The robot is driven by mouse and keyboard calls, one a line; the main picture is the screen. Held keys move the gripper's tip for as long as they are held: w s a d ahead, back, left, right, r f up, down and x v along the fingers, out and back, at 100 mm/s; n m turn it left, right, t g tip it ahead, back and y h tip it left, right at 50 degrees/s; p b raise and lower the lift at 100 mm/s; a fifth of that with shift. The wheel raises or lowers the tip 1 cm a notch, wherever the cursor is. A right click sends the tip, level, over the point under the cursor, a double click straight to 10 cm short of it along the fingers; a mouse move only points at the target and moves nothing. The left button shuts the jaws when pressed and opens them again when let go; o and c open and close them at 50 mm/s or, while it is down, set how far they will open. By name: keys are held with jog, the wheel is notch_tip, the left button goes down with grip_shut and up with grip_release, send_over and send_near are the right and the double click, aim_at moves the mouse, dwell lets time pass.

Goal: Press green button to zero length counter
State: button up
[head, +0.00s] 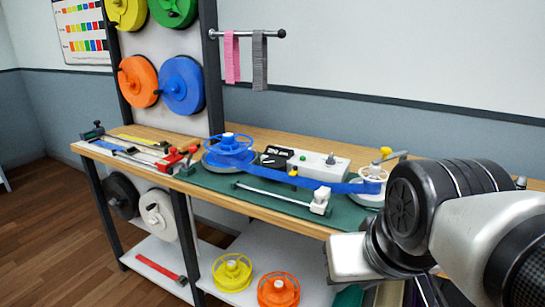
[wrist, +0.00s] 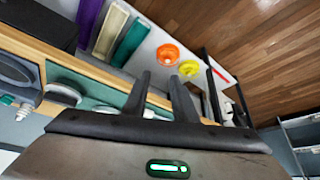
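A small black unit (head: 277,155) with a pale display-like face stands at the back of the bench, between the blue reel and a white box; it looks like the length counter, but its digits are unreadable. In the head view my arm is at the right, away from the black unit, and the fingers are mostly hidden.
A blue reel (head: 228,150) feeds a blue strap (head: 325,187) to a winder (head: 370,185) at the right. A white box (head: 318,166) with a knob stands behind the strap. A long metal rod with a white block (head: 320,201) lies in front. Yellow (head: 232,272) and orange (head: 278,290) spools sit below.

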grip_shut()
dwell(1.1)
